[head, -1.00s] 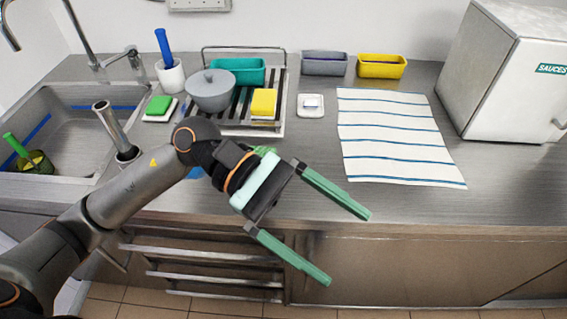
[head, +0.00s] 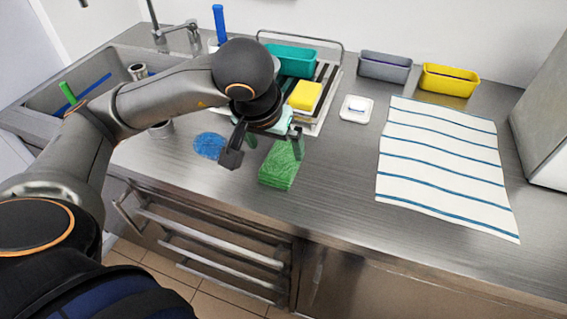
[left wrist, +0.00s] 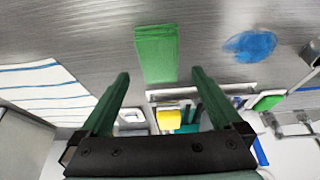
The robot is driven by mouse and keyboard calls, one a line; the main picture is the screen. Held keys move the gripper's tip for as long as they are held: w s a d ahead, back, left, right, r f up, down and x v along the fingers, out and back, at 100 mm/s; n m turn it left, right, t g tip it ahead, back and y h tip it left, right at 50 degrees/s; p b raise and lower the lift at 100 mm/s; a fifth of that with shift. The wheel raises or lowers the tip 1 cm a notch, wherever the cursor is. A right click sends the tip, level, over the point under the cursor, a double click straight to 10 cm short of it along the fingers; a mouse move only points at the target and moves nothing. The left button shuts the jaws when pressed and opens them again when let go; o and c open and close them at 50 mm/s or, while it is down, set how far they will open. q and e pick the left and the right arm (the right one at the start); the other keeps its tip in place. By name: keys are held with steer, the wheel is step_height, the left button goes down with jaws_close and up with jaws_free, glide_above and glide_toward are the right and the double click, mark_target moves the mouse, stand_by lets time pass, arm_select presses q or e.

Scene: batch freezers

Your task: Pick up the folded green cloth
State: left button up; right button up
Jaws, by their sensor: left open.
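The folded green cloth (head: 279,170) lies flat on the steel counter near its front edge, right of a round blue item. My left gripper (head: 274,143) is open and points down, over the counter just behind the cloth. In the left wrist view the cloth (left wrist: 156,53) lies beyond the open fingertips (left wrist: 160,76), roughly centred between them. Nothing is between the fingers. The right gripper is not in view.
The blue item (head: 209,145) lies left of the cloth. A drying rack (head: 324,112) with a yellow sponge (head: 305,95) stands behind. A striped towel (head: 440,160) lies to the right, with bare counter between. The sink (head: 50,97) is at the left.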

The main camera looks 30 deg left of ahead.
mark_target(282, 159)
arm_select(q)
steer(key=x, duration=0.7)
steer(key=shift+w, duration=0.25)
steer(key=shift+c, duration=0.2)
steer(key=c, duration=1.1)
